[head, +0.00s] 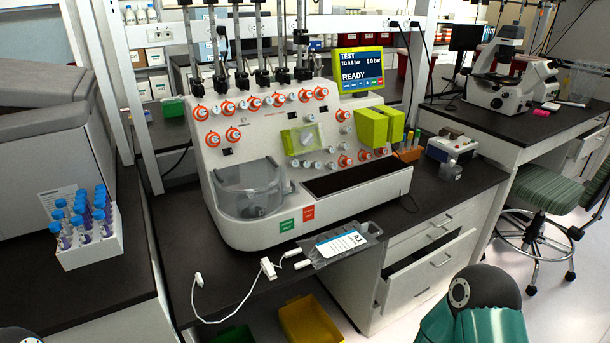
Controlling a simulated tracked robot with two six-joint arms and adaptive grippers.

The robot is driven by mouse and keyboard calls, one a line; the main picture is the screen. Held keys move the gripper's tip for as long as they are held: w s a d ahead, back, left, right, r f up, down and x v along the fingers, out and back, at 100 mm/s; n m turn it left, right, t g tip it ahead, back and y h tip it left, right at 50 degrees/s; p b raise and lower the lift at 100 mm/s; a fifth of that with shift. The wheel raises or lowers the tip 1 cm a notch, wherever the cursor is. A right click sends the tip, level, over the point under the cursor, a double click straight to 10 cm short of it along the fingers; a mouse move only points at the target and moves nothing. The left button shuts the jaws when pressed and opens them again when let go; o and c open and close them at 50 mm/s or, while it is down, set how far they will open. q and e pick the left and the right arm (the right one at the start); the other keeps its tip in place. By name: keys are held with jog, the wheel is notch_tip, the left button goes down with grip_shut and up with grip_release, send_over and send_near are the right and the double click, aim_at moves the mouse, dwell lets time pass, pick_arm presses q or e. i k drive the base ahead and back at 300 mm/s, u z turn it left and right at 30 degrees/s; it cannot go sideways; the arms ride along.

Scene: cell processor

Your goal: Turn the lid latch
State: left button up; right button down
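The white cell processor (230,150) stands on the dark bench in the middle of the head view. At its lower left front is a round chamber with a clear lid (248,177), which looks closed. A small pale fitting (291,187) sits at the right edge of this lid; I cannot tell if it is the latch. A small yellow-green clear cover (302,139) with a pale knob is on the upright panel. Neither of my grippers is in view; only parts of my arms show at the bottom edge.
A labelled bag (341,245) with white tubing lies at the bench's front edge, right of the chamber. A white rack of blue-capped tubes (90,250) stands at left. An open drawer (430,268) juts out below the bench. A yellow bin (308,320) is on the floor.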

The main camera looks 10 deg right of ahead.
aim_at(292, 184)
jog(key=k, duration=1.1)
jog(key=z, duration=0.7)
jog(key=i, duration=1.6)
jog(key=u, duration=0.75)
